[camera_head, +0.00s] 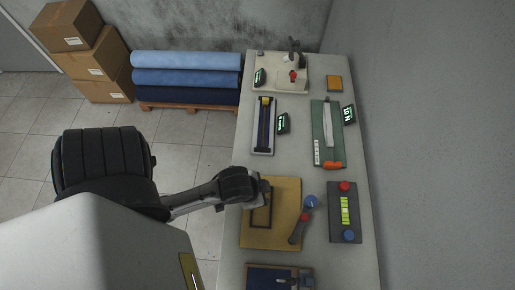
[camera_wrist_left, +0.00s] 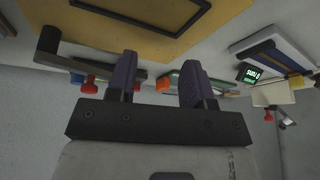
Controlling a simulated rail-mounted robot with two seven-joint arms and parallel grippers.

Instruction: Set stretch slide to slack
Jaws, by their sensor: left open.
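A narrow white tray with a dark blue track and a yellow block at its far end, likely the stretch slide (camera_head: 263,128), lies on the left half of the bench. A small green-lit display (camera_head: 282,124) stands beside it; its text is too small to read. The tray, likely the same one, also shows at upper right in the left wrist view (camera_wrist_left: 270,47). My left gripper (camera_head: 252,192) is over the left edge of the yellow board, nearer than the slide and apart from it. Its fingers (camera_wrist_left: 157,75) are apart with nothing between them. My right gripper is not seen.
A green board (camera_head: 326,133) with an orange handle lies right of the slide. A beige machine (camera_head: 280,75) stands farther back.

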